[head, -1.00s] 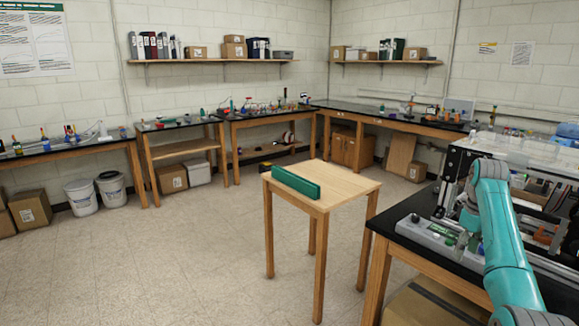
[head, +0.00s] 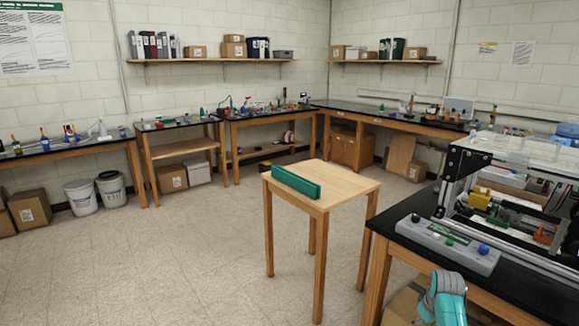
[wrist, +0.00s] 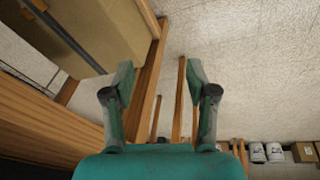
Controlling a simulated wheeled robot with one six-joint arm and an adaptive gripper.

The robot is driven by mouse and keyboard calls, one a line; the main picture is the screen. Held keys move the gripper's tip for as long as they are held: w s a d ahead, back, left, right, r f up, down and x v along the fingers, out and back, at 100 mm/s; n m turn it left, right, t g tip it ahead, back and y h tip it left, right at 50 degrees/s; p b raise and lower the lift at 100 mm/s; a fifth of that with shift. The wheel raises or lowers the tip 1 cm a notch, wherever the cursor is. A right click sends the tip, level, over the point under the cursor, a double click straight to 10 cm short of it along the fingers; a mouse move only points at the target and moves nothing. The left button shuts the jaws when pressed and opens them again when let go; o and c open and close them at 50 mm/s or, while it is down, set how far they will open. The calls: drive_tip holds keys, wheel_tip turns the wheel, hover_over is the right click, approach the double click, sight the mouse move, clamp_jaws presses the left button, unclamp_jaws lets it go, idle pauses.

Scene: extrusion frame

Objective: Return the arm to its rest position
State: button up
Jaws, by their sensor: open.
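My arm shows in the head view only as a teal and grey link at the bottom right, in front of the black bench. My gripper (wrist: 160,88) is seen in the wrist view with its two fingers wide apart and nothing between them. Beyond the fingers are wooden legs and the pale tiled floor. The gripper itself is not visible in the head view.
The black bench (head: 520,283) at right carries a grey control box (head: 450,244) and an extrusion frame (head: 455,180). A small wooden table (head: 345,185) holds a green bar (head: 296,187). A cardboard box (wrist: 75,30) is close at upper left in the wrist view. Open floor (head: 180,260) lies left.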

drive_tip(key=s+a+f+t, duration=0.1)
drive_tip(key=s+a+f, duration=0.4)
drive_tip(key=s+f, duration=0.25)
drive_tip(key=s+a+f+t, duration=0.2)
drive_tip(key=s+a+f, duration=0.2)
drive_tip(key=s+f, duration=0.3)
drive_tip(key=s+a+f+m+t, duration=0.15)
drive_tip(key=s+a, duration=0.25)
drive_tip(key=s, duration=0.4)
drive_tip(key=s+a+f+t, duration=0.15)
drive_tip(key=s+a, duration=0.25)
drive_tip(key=s, duration=0.5)
drive_tip(key=s+a+r+m+t, duration=0.15)
drive_tip(key=s+r, duration=0.25)
drive_tip(key=s, duration=0.5)
drive_tip(key=s+a+r+t, duration=0.1)
drive_tip(key=s+a+r, duration=0.2)
drive_tip(key=s+r, duration=0.35)
drive_tip(key=s+r+t, duration=0.1)
drive_tip(key=s+r, duration=0.5)
drive_tip(key=r, duration=0.2)
drive_tip(key=s+a+r+t+y, duration=0.1)
drive_tip(key=s+r+t, duration=0.1)
drive_tip(key=s+r, duration=0.5)
wheel_tip(320, 180, up, 3)
drive_tip(key=shift+s+a+f+m, duration=0.15)
drive_tip(key=shift+a+f+m, duration=0.05)
drive_tip(key=shift+m, duration=0.1)
